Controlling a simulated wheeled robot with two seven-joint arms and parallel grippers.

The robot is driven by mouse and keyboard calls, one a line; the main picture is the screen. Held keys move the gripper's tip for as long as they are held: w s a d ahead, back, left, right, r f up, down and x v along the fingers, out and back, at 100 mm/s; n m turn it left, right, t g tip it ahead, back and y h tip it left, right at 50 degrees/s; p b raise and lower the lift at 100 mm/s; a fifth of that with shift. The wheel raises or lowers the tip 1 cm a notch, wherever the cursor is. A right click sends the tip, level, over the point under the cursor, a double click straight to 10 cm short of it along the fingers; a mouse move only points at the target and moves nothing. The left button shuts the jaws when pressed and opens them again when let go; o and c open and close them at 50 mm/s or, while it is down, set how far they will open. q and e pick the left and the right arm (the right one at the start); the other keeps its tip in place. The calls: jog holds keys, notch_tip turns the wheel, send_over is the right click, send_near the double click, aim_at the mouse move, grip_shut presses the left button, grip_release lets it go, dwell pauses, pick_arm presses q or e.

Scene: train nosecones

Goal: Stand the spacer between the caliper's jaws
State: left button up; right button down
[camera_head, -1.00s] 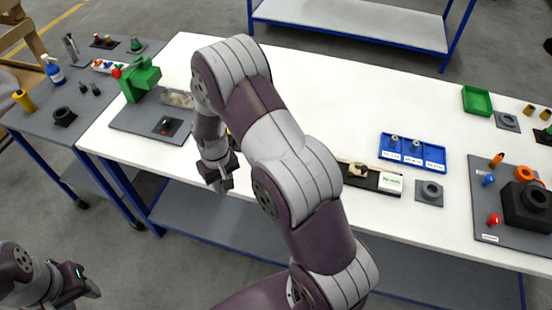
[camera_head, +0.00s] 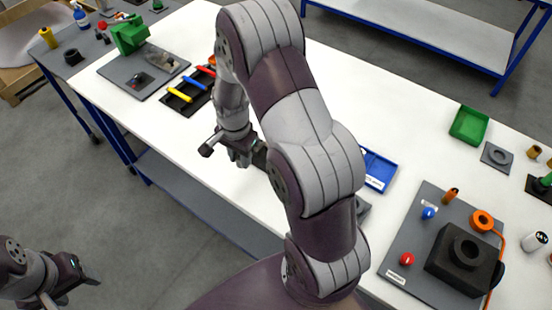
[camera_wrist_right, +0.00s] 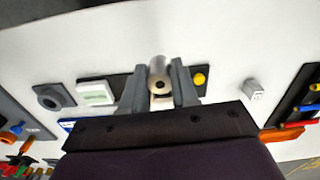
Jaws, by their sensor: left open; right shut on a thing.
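My right gripper (camera_head: 240,158) is over the front part of the white table in the head view. In the right wrist view its fingers (camera_wrist_right: 158,90) are shut on a silver, round spacer (camera_wrist_right: 157,68) with a dark hole in its end. Behind the spacer lies what looks like the caliper, a black bar with a white display block (camera_wrist_right: 96,92) at its left and a yellow knob (camera_wrist_right: 200,78) at its right. My right arm hides most of it in the head view, so the jaws cannot be made out. My left gripper (camera_head: 78,284) is open and empty, away from the table.
A blue tray (camera_head: 380,170), a green bin (camera_head: 469,125), a grey board (camera_head: 405,235) and a black tray with coloured rods (camera_head: 193,92) are on the table.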

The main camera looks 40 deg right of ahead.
jog(key=s+d+r+m+b, duration=0.1)
jog(key=s+d+m, duration=0.25)
jog(key=m, duration=0.65)
jog(key=s+d+r+m+b, duration=0.15)
jog(key=s+m, duration=0.25)
jog(key=m, duration=0.6)
jog(key=w+d+f+p, duration=0.1)
jog(key=w+d+f, duration=0.1)
jog(key=w, duration=0.1)
jog(key=w+d+f+p, duration=0.1)
jog(key=w+f, duration=0.1)
jog(key=w, duration=0.1)
jog(key=w+d+f+p, duration=0.1)
jog(key=w+d+f, duration=0.1)
jog(key=w+f, duration=0.1)
jog(key=shift+w+d+f, duration=0.1)
jog(key=shift+w+d, duration=0.25)
jog(key=shift+w, duration=0.25)
jog(key=shift+w+f, duration=0.1)
jog(key=shift+f, duration=0.2)
notch_tip(320, 180, down, 3)
jog(key=shift+a+r+p, duration=0.1)
jog(key=shift+p, duration=0.45)
pick_arm(q)
jog(key=shift+w+a+r, duration=0.2)
jog(key=shift+w+r, duration=0.15)
jog(key=shift+r, duration=0.1)
pick_arm(e)
jog(key=shift+f, duration=0.4)
jog(key=shift+f, duration=0.1)
